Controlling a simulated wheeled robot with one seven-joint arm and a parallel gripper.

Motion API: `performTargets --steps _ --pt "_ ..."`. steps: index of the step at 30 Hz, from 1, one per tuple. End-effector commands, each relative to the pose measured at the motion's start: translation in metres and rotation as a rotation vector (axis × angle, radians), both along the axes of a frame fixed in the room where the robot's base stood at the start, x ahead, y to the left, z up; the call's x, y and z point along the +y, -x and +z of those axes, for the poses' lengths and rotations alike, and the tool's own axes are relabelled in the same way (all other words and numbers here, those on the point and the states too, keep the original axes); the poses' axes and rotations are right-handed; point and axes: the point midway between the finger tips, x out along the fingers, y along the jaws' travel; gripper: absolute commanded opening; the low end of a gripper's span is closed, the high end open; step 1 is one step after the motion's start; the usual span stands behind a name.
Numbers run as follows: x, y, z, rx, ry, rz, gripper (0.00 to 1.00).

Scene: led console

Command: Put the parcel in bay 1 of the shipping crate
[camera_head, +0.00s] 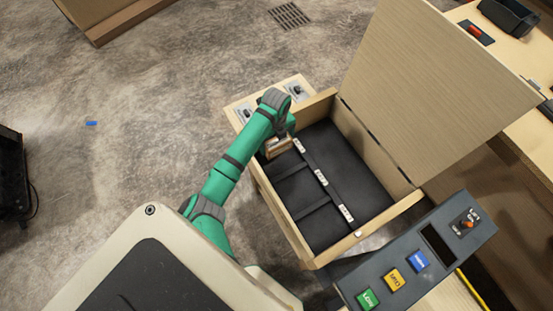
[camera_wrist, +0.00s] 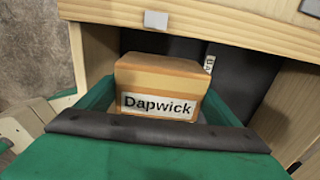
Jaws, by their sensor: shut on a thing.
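The shipping crate (camera_head: 306,258) is a wooden box with its lid (camera_head: 440,75) raised. Its dark interior has dividers and a strip with several white labels, too small to read. The parcel (camera_wrist: 161,82), a brown box with a "Dapwick" label, is between the green fingers of my gripper (camera_wrist: 160,110) in the wrist view. In the head view the parcel (camera_head: 277,147) shows beneath my gripper (camera_head: 280,135), over the crate's far left corner. My gripper is shut on it. I cannot tell whether the parcel touches the bay floor. The parcel's underside is hidden.
A console (camera_head: 418,256) with green, yellow and blue buttons and an orange knob stands at the crate's front right. A wooden panel with metal fittings (camera_head: 296,91) lies behind the crate. A workbench (camera_head: 515,55) holds a dark tray (camera_head: 510,15). The floor at left is mostly clear.

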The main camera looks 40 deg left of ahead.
Motion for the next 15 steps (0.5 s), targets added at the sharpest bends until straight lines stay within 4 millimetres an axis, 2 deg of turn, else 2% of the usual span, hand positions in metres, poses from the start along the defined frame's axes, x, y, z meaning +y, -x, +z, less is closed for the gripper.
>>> performTargets --steps 9,15 --pt "-0.001 0.002 -0.049 0.001 0.001 0.0 0.51" --pt "-0.003 0.0 -0.067 -0.001 0.0 -0.005 0.51"
